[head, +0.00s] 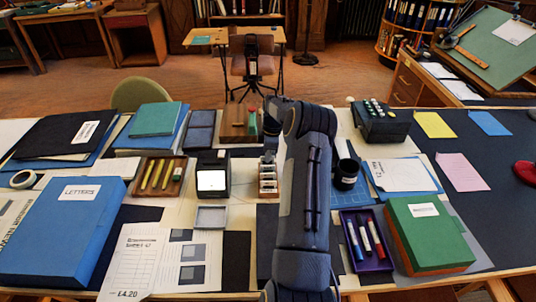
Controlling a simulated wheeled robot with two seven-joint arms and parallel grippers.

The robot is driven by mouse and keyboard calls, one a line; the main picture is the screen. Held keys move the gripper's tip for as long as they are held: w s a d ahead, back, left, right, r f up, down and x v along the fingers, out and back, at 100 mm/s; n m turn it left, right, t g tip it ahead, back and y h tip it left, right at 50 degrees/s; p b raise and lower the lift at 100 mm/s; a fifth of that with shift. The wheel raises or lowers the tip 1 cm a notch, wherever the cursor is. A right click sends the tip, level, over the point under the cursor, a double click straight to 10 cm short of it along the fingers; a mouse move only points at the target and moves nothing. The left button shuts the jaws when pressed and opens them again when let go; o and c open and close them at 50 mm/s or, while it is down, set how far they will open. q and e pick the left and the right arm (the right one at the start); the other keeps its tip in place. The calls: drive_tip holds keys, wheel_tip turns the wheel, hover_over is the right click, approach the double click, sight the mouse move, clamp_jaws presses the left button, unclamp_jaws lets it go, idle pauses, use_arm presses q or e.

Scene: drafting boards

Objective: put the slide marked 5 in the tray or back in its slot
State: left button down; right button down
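A small rack (268,190) of several white-labelled slides stands on the table just left of my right arm. The marks on the slides are too small to read, so I cannot tell which is 5. A small grey tray (211,217) lies in front of a dark viewer with a lit white panel (212,181); the tray looks empty. My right arm reaches up from the bottom middle, and my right gripper (271,117) is at its far end, beyond the slide rack. Its fingers are too small and covered to judge. My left gripper is out of view.
A wooden tray of yellow pencils (160,177) and a blue LETTERS box (64,230) stand left. Right of my arm are a dark cup (346,174), a purple tray of markers (381,264) and a green box (430,236). Printed sheets (135,262) lie at the front.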

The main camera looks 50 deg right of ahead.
drive_tip(key=c, duration=1.6)
unclamp_jaws()
drive_tip(key=shift+s+d+r+b, duration=0.1)
drive_tip(key=shift+r, duration=1.2)
drive_tip(key=shift+s+d+r+b, duration=0.1)
drive_tip(key=shift+s+r+b, duration=0.05)
drive_tip(key=shift+r, duration=1.15)
drive_tip(key=shift+s+d+r+b, duration=0.1)
drive_tip(key=shift+r, duration=1.2)
